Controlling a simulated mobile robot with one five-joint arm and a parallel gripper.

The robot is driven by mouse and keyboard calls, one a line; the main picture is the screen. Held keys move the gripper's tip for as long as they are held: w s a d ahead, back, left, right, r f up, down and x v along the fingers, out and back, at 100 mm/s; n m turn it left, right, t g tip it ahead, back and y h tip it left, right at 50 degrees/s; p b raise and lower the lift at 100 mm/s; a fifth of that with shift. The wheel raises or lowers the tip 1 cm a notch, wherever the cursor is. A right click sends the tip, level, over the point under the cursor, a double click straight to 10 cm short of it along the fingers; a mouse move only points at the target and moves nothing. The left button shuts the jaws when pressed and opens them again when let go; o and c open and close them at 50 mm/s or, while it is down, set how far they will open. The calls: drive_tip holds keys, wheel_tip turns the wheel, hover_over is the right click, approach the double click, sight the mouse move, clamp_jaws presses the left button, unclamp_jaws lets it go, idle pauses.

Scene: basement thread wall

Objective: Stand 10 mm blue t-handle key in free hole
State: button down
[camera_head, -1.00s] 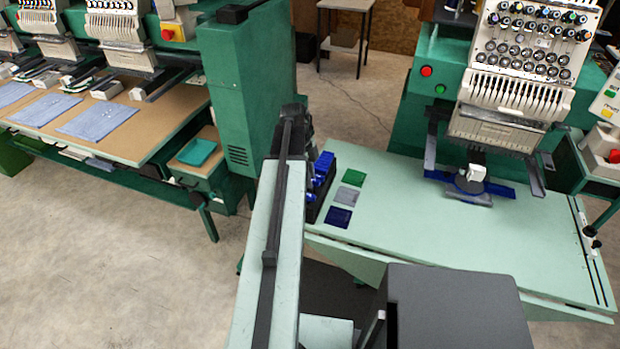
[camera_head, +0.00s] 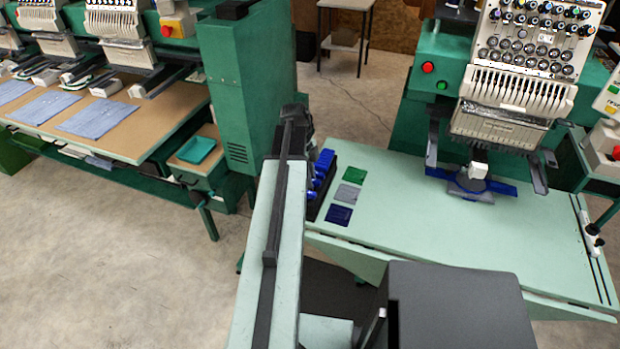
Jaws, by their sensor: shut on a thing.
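A dark rack (camera_head: 313,212) stands at the left edge of the pale green table, partly hidden behind my pale arm column. Several blue handles (camera_head: 322,170) show in a row along it. They are too small and crowded for me to tell which is the 10 mm key. The holes of the rack, and whether one is free, cannot be made out. My gripper's fingers are not visible; they appear hidden behind my own column, so I cannot see what they hold.
Green, grey and dark blue squares (camera_head: 349,194) lie right of the rack on the table (camera_head: 440,225). An embroidery machine (camera_head: 515,90) stands at its back right. A tall green cabinet (camera_head: 245,90) is left of the rack. The table's middle is clear.

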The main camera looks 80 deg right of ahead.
drive_tip(key=shift+f+b, duration=0.4)
drive_tip(key=shift+f, duration=0.05)
drive_tip(key=c, duration=1.3)
unclamp_jaws()
drive_tip(key=shift+o, duration=0.2)
drive_tip(key=shift+r, duration=0.1)
drive_tip(key=r+p, duration=0.2)
drive_tip(key=w+r+p, duration=0.1)
drive_tip(key=r+p, duration=0.5)
drive_tip(key=shift+w+d, duration=0.15)
drive_tip(key=shift+w, duration=0.15)
drive_tip(key=shift+f, duration=0.1)
